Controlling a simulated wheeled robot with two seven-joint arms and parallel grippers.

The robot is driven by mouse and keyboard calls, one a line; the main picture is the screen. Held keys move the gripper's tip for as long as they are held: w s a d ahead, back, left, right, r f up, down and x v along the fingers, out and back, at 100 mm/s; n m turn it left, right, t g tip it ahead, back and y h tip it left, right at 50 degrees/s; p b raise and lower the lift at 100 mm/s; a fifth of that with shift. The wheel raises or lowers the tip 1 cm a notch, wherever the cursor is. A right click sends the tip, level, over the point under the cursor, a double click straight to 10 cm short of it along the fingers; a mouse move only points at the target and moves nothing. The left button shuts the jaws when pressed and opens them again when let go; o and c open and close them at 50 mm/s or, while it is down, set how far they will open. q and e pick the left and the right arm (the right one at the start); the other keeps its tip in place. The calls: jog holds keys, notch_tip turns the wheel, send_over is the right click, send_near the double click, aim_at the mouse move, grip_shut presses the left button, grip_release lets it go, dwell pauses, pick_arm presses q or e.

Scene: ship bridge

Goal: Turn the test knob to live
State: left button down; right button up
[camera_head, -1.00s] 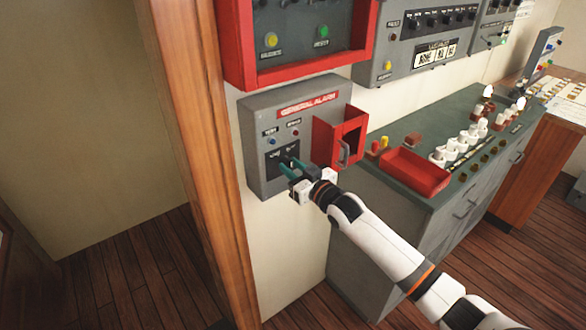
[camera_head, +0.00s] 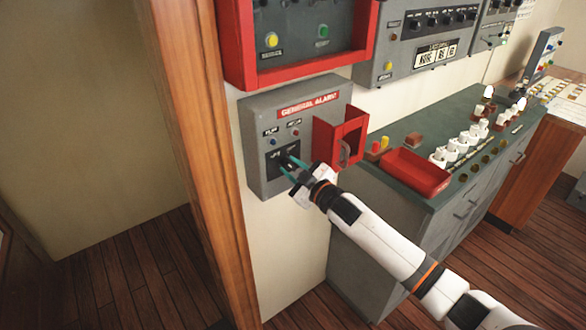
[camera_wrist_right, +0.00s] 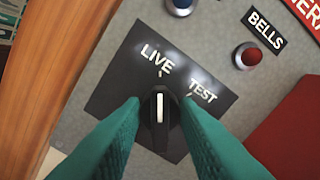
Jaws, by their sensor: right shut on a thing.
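The grey General Alarm panel (camera_head: 262,112) is on the wall left of centre in the head view. Its black knob plate (camera_wrist_right: 120,95) is marked LIVE and TEST. The black test knob (camera_wrist_right: 160,130) has a white pointer line, which points up at the tick under LIVE in the right wrist view. The TEST tick is to its right. My right gripper (camera_head: 287,166) reaches the panel from the lower right. Its teal fingers (camera_wrist_right: 160,108) are shut on the knob, one on each side. My left gripper is in neither view.
A red box (camera_head: 341,135) sticks out of the panel just right of my gripper. A blue lamp and a red BELLS lamp (camera_wrist_right: 248,55) are above the knob. A wooden post (camera_head: 205,150) is close on the left. A console with a red tray (camera_head: 415,173) stands to the right.

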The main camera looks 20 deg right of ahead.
dwell(0.3)
jog(key=o, duration=1)
jog(key=shift+c, duration=0.2)
jog(key=shift+s, duration=0.1)
jog(key=b+v, duration=0.2)
jog(key=v, duration=1)
jog(key=shift+b, duration=0.4)
